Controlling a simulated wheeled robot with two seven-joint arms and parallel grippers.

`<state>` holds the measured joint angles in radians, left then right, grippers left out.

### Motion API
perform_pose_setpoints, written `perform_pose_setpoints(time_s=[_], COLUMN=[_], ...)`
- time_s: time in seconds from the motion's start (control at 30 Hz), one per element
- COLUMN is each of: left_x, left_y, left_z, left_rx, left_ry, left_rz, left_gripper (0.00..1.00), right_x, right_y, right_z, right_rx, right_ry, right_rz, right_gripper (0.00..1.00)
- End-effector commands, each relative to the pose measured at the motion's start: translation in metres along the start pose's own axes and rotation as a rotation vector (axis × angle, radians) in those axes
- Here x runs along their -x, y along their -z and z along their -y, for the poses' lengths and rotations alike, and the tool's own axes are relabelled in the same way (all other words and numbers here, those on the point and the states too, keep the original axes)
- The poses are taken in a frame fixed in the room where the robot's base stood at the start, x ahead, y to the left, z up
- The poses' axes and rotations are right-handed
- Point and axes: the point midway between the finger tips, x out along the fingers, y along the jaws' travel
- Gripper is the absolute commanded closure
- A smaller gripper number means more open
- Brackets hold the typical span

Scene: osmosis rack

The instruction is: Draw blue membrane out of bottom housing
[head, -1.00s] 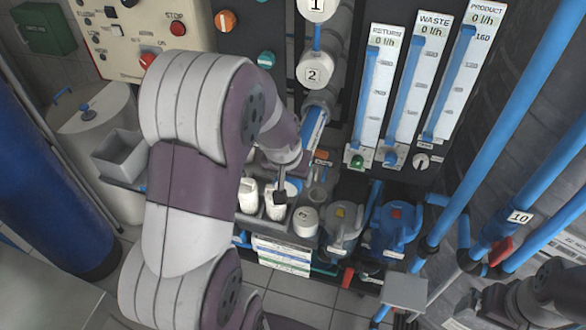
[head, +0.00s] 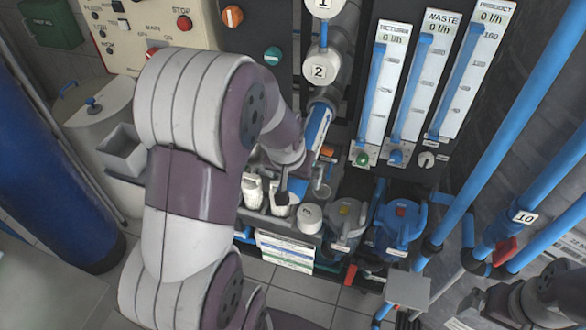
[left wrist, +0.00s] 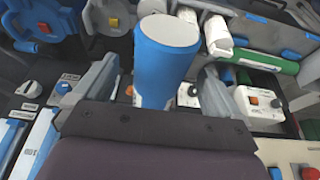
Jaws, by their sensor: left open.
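The blue membrane (head: 318,127) slants down from the mouth of the bottom housing (head: 325,98), under the number 2 cap. Its upper part shows a white patch and my left wrist covers much of the rest. In the left wrist view, a blue cylinder with a grey end face, the membrane (left wrist: 165,70), stands between the two fingers of my left gripper (left wrist: 160,85). The fingers are open on either side of it, and I cannot tell whether either touches. In the head view my left gripper (head: 284,186) is mostly hidden behind its wrist. My right arm shows at the lower right, its fingers unclear.
Flow meters (head: 410,90) and thick blue pipes (head: 500,150) bound the right side. A control panel (head: 150,30) is at the upper left.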

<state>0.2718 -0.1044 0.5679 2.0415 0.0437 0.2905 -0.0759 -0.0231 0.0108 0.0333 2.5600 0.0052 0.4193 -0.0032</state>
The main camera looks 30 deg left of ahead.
Motion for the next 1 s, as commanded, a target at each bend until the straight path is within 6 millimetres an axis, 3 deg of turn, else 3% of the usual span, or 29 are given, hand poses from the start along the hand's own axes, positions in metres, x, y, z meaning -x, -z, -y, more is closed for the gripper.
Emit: perform_pose_setpoints(time_s=[0.4, 0.57, 0.77, 0.83, 1.0], left_x=[0.1, 0.12, 0.123, 0.116, 0.056], left_y=[0.001, 0.001, 0.001, -0.002, -0.07], left_z=[0.0, 0.0, 0.0, 0.001, -0.042], left_rx=[0.001, 0.001, 0.003, 0.015, -0.116], left_ry=[0.001, 0.0, 0.001, 0.004, -0.038], left_rz=[-0.008, -0.004, -0.006, -0.03, 0.116], left_gripper=[0.01, 0.01, 0.01, 0.01, 0.01], right_x=[-0.006, -0.005, -0.005, -0.005, -0.005], right_y=[-0.001, -0.001, -0.001, -0.001, -0.001], right_z=[0.0, 0.0, 0.0, 0.0, 0.0], right_rx=[0.0, 0.0, 0.0, 0.0, 0.0], right_ry=[0.0, 0.0, 0.0, 0.0, 0.0], right_rz=[0.0, 0.0, 0.0, 0.0, 0.0], right_gripper=[0.0, 0.0, 0.0, 0.0, 0.0])
